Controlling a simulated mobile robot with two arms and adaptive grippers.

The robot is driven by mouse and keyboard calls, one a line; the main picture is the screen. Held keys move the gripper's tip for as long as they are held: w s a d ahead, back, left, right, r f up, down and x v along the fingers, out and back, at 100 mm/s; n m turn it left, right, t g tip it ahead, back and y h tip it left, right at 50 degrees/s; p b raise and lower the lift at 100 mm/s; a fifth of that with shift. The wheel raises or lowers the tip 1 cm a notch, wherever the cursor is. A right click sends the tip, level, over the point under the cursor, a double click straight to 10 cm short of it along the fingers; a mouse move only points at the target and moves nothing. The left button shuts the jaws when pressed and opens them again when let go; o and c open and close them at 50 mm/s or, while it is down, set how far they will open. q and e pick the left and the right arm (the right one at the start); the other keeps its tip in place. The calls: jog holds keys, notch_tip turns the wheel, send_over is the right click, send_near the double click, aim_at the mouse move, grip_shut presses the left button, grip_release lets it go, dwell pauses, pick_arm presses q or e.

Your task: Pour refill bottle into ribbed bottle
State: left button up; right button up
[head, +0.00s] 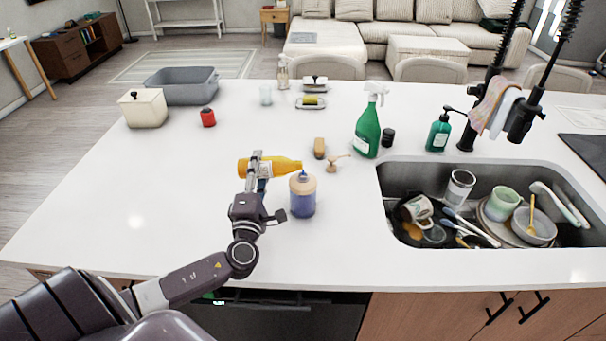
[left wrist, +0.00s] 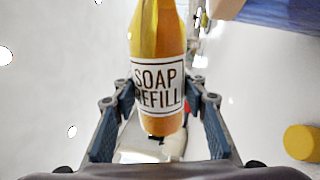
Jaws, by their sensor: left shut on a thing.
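The refill bottle (head: 286,164) is orange with a white "SOAP REFILL" label; it also shows in the left wrist view (left wrist: 158,35). It lies nearly level in the head view, its narrow end pointing right. My left gripper (head: 258,166) is shut around its middle and holds it above the counter. The ribbed bottle (head: 302,200) is blue with a tan top and stands upright on the counter. The narrow end appears close to its top, but I cannot tell whether it is directly over the opening. My right gripper is not in view.
A wooden pump top (head: 335,162) and a tan block (head: 319,148) lie behind the ribbed bottle. A green spray bottle (head: 368,128) stands farther right. The sink (head: 385,180) with dishes is at right.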

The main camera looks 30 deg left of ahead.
aim_at(271, 174)
pick_arm(q)
jog(key=shift+r+m+p, duration=0.4)
jog(key=shift+p, duration=0.35)
dwell(1.6)
